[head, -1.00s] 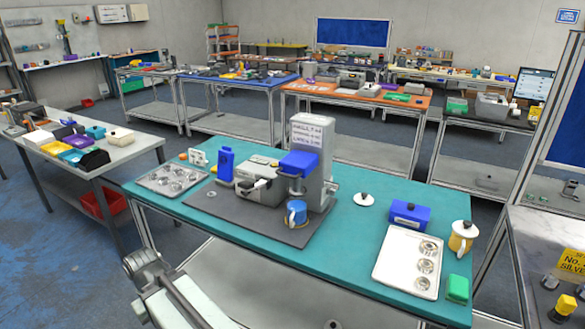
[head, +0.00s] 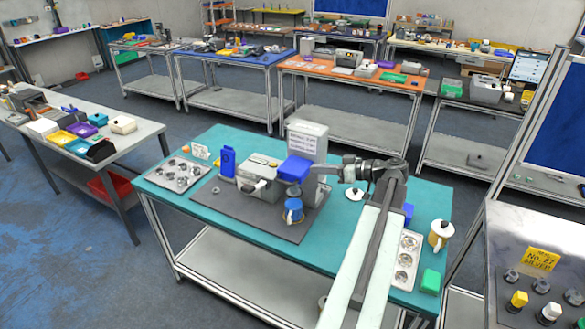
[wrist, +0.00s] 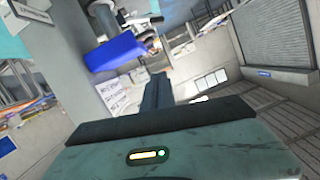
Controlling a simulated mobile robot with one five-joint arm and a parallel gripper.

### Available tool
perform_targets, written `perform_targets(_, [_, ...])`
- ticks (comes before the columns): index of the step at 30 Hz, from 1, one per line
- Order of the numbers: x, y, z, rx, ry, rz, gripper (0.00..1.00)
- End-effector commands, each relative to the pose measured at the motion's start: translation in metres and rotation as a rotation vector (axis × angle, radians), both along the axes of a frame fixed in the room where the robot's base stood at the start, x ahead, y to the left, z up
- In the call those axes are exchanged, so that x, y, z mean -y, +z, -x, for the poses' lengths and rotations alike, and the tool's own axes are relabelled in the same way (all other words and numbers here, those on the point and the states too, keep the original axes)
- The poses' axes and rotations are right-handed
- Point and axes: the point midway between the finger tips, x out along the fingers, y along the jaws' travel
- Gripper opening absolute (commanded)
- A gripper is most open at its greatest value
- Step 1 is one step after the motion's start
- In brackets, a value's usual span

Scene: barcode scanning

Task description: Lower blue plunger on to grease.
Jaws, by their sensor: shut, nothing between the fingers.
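The blue plunger (head: 295,169) is a blue block on the front of a grey upright machine (head: 308,140). It is raised above a blue mug (head: 293,211), which stands on a dark mat. My gripper (head: 316,174) is just right of the plunger, at about its height, pointing left. In the wrist view the blue plunger (wrist: 115,53) is ahead, up and left of the tips of my gripper (wrist: 158,80). The fingers are shut with nothing between them. I cannot tell whether they touch the plunger. No grease can be made out.
A grey device (head: 258,176) stands left of the machine. A metal tray with cups (head: 178,175) is at the table's left. At the right are a tray (head: 405,258), a yellow mug (head: 439,235) and a green block (head: 430,281). My arm crosses the table's right side.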

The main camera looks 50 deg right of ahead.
Motion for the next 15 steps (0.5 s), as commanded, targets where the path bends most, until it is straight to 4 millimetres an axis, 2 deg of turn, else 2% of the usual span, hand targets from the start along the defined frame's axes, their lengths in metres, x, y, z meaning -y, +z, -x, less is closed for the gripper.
perform_targets(3, [0.004,0.002,0.004,0.01,-0.008,0.004,0.0])
perform_targets(7, [0.001,-0.002,-0.003,0.007,-0.004,0.003,0.0])
perform_targets(11, [-0.006,-0.008,-0.023,0.006,-0.003,0.002,0.0])
perform_targets(15, [-0.015,-0.017,-0.053,0.006,-0.002,0.003,0.0])
